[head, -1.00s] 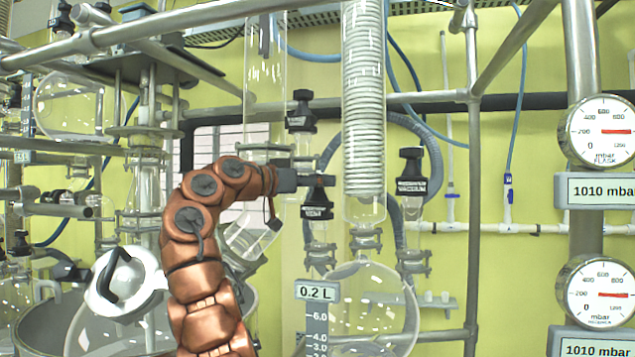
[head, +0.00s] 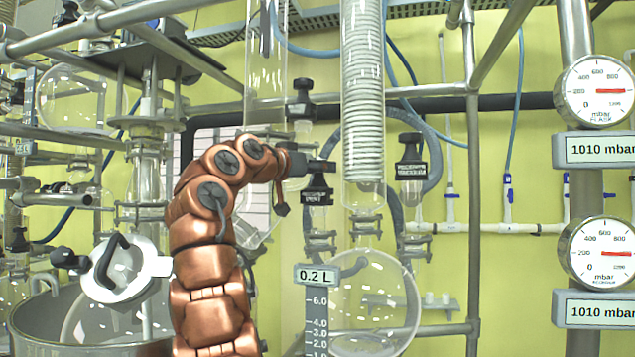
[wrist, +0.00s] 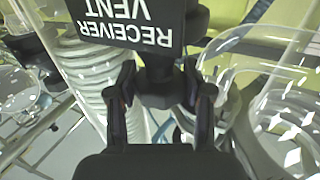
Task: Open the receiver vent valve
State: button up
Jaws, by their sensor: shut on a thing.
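The receiver vent valve is black with a label plate (wrist: 125,22) that reads RECEIVER VENT upside down in the wrist view. Its black knob (wrist: 163,88) sits between the two fingers of my gripper (wrist: 161,100), which is shut on it. In the head view the valve (head: 317,196) stands left of the coiled condenser and above the round receiver flask (head: 375,310). My gripper (head: 312,167) reaches it from the left, at its top. The fingers' contact is too small to make out in the head view.
The glass condenser (head: 362,100) stands close to the right of my gripper. Another black valve (head: 411,170) is farther right and one (head: 303,100) is above. Two gauges, flask (head: 598,92) and receiver (head: 602,253), have displays reading 1010 mbar. Metal rods cross the frame.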

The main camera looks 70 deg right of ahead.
jog(key=shift+f+n+t+h+b, duration=0.15)
jog(key=shift+n+t+h+b, duration=0.25)
jog(key=shift+n+t+b, duration=0.7)
jog(key=shift+p, duration=0.3)
jog(key=o, duration=1.2)
jog(key=shift+c, duration=0.2)
jog(key=shift+a, duration=0.1)
